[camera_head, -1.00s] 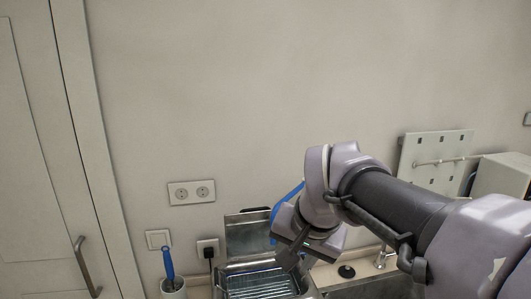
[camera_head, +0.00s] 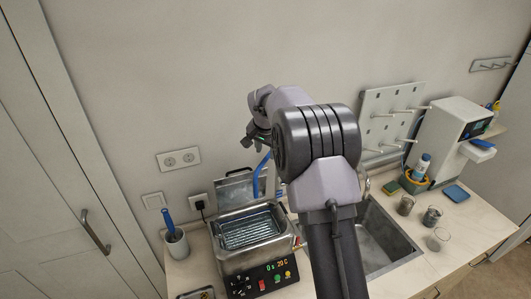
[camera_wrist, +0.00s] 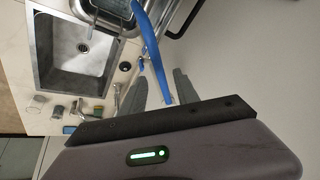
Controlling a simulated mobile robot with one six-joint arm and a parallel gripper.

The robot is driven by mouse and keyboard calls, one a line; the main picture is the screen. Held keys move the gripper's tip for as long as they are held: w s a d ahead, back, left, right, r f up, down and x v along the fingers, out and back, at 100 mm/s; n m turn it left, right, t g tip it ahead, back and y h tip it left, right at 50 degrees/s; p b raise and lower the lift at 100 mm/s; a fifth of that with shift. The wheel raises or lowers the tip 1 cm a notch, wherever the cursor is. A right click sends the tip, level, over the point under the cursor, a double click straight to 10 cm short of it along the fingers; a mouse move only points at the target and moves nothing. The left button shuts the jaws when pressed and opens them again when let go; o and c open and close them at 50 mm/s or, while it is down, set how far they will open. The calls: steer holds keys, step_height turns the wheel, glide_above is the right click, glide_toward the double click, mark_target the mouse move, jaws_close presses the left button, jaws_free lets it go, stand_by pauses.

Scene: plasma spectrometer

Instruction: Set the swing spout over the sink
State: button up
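The metal sink (camera_head: 378,238) is set into the counter right of my arm in the head view. It also shows at the upper left of the wrist view (camera_wrist: 72,52). A small chrome tap with its spout (camera_wrist: 117,96) stands beside the sink's wall-side rim in the wrist view; which way the spout points is hard to tell. In the head view my arm partly hides the tap (camera_head: 365,184). My gripper (camera_wrist: 163,80) has its two grey fingers apart, with a blue strip (camera_wrist: 152,45) showing between them. They appear apart from the tap.
A bath with a raised lid (camera_head: 245,228) stands left of the sink. A cup with a blue brush (camera_head: 176,243) is farther left. A pegboard (camera_head: 388,118) hangs behind.

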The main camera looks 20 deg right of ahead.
mark_target(266, 157)
steer(key=shift+x, duration=1.95)
jaws_close()
steer(key=shift+r, duration=0.1)
